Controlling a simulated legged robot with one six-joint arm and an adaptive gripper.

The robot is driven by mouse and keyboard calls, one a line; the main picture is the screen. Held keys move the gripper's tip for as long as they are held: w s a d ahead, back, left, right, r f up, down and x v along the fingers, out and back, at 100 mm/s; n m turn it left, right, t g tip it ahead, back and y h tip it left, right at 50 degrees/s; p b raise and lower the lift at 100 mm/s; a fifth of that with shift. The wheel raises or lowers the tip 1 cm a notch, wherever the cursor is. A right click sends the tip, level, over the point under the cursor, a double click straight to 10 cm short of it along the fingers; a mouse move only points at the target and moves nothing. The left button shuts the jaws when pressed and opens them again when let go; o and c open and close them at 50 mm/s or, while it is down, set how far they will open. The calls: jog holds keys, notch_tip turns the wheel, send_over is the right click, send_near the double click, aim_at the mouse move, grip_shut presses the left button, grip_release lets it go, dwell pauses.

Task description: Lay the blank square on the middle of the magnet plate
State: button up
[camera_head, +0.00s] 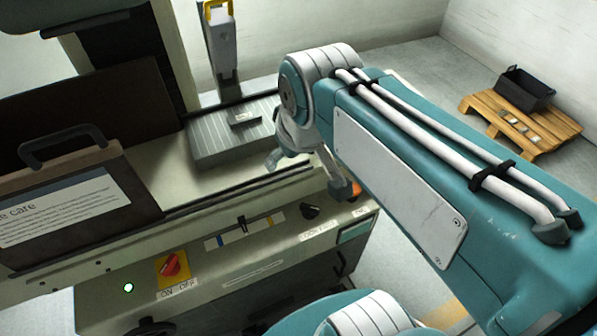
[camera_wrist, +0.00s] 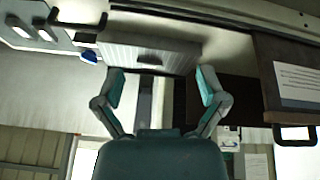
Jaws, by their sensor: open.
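The magnet plate (camera_head: 208,147) is a grey ribbed block on the machine bed. The blank (camera_head: 243,118), a small dark-grey piece, lies on its top around the middle. My arm hides the plate's right end, and I cannot tell how square the blank is. In the wrist view the plate (camera_wrist: 125,45) is at the top, with the blank (camera_wrist: 150,59) as a dark patch near its lower edge. My gripper (camera_head: 311,174) is at the bed's front edge, right of and in front of the plate. In the wrist view its fingers (camera_wrist: 161,78) are spread, with nothing between them.
A machine column (camera_head: 222,45) stands behind the plate. A brown door with a handle (camera_head: 65,145) and a notice is at the left. The control panel has a red switch (camera_head: 173,266). A wooden pallet (camera_head: 560,128) with a black crate (camera_head: 524,88) and small pieces is at the right.

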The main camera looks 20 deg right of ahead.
jog(key=s+f+m, duration=0.1)
jog(key=s, duration=0.1)
jog(key=s+f+m, duration=0.1)
jog(key=s+f, duration=0.1)
jog(key=shift+s+f+t, duration=0.1)
jog(key=shift+s+t, duration=0.1)
jog(key=shift+t, duration=0.2)
dwell(2.1)
